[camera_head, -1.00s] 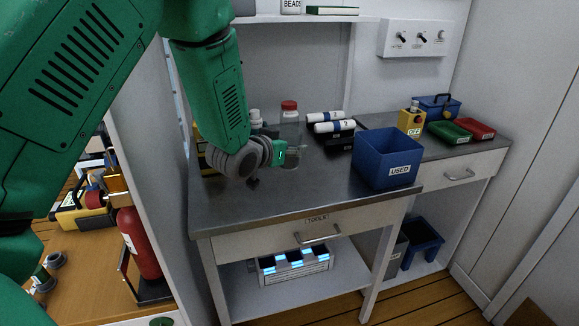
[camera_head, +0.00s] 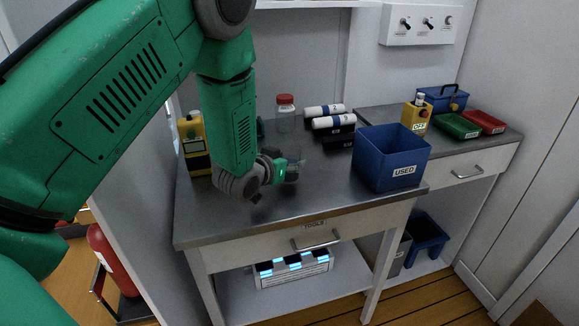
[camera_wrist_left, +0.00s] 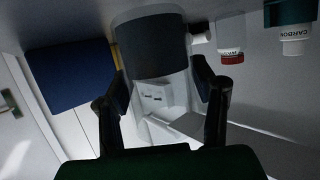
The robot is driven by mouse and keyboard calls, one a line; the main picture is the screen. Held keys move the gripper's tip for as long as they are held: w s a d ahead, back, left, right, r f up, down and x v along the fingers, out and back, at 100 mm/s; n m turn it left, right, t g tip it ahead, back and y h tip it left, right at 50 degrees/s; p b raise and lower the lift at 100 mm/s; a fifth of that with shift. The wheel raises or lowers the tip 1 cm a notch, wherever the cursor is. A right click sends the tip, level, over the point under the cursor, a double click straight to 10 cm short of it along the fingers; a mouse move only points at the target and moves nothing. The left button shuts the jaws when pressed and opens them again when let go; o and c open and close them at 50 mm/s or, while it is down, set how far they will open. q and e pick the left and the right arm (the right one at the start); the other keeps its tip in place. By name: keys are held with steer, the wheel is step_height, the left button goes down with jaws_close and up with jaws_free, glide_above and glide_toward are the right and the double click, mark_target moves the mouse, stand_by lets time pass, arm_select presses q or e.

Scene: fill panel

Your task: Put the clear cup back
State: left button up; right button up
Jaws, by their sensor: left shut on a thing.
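My left gripper (camera_head: 291,169) hangs low over the steel bench top (camera_head: 300,195), in front of the red-capped bottle (camera_head: 286,117). In the left wrist view its two fingers (camera_wrist_left: 160,75) stand on either side of a dark-looking cylinder (camera_wrist_left: 150,43), which I take to be the clear cup. The gripper is shut on it. In the head view the cup is too faint to make out clearly at the fingertips. Whether it touches the bench cannot be told. My right gripper is out of view.
The blue USED bin (camera_head: 388,160) stands to the right of the gripper. White rolls (camera_head: 332,122) lie behind on a black holder. A yellow object (camera_head: 194,142) stands at the bench's left. Green (camera_head: 455,126) and red (camera_head: 486,121) trays sit at far right. The front of the bench is clear.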

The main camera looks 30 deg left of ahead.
arm_select(q)
steer(key=shift+a+f, duration=0.2)
steer(key=shift+f, duration=0.55)
steer(key=shift+a+f, duration=0.15)
steer(key=shift+a, duration=0.25)
steer(key=o, duration=1.3)
steer(key=shift+c, duration=0.2)
steer(key=shift+d, duration=0.4)
steer(key=shift+s+r, duration=0.2)
steer(key=shift+s, duration=0.1)
steer(key=v, duration=1)
steer(key=shift+s+a, duration=0.2)
steer(key=shift+a, duration=0.05)
steer(key=shift+s+d+r, duration=0.3)
steer(key=shift+s, duration=0.15)
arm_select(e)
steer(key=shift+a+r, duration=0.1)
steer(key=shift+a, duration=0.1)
arm_select(q)
steer(key=shift+a+f, duration=0.1)
steer(key=shift+a, duration=0.15)
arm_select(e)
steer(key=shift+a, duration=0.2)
